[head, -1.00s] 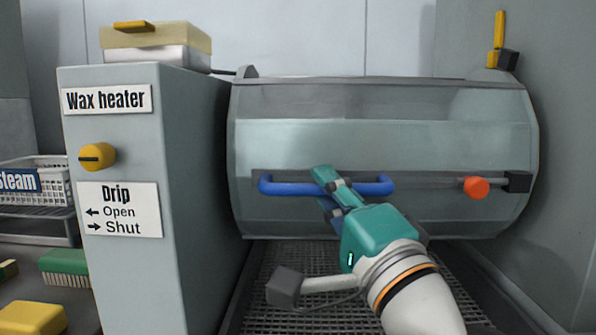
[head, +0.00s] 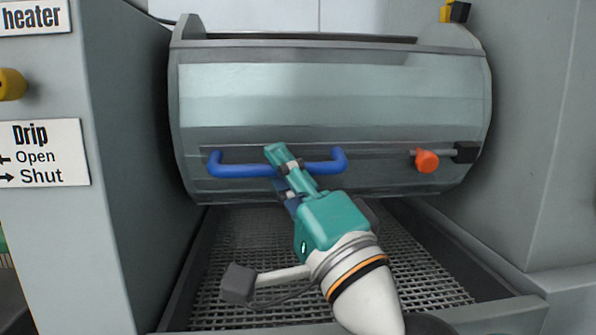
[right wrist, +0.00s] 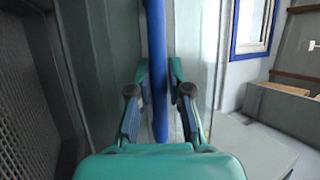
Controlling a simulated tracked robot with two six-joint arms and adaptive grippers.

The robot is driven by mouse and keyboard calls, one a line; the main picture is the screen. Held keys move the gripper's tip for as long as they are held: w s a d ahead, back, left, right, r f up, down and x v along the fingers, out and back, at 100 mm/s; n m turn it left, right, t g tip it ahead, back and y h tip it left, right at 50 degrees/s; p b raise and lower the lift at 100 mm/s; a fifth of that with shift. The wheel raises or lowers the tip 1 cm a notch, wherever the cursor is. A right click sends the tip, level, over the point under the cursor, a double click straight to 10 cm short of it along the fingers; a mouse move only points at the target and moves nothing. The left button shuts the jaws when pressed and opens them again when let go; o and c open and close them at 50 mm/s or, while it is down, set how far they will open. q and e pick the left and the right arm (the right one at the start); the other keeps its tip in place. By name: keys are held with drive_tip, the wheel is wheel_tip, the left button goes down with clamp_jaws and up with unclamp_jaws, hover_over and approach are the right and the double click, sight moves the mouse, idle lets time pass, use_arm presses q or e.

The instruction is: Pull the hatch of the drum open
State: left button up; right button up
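The drum (head: 330,95) is a grey, part-glassy horizontal cylinder filling the middle of the head view. Its front hatch carries a blue bar handle (head: 228,170) low on the left half. My right gripper (head: 278,172) is at the middle of this handle, one finger above the bar and one below. In the right wrist view the blue handle (right wrist: 156,60) runs between the two teal fingertips, which look closed against it. A dark slot shows along the drum's top edge; I cannot tell how far the hatch is open. My left gripper is out of view.
A rod with an orange knob (head: 427,160) sits right of the handle. Below the drum is a mesh-floored tray (head: 235,235). The grey wax heater cabinet (head: 125,200) stands close at left, and a grey wall (head: 540,130) closes the right side.

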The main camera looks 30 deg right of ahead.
drive_tip(key=shift+o, duration=0.4)
drive_tip(key=a+v, duration=0.1)
drive_tip(key=v, duration=1.1)
drive_tip(key=shift+d, duration=0.5)
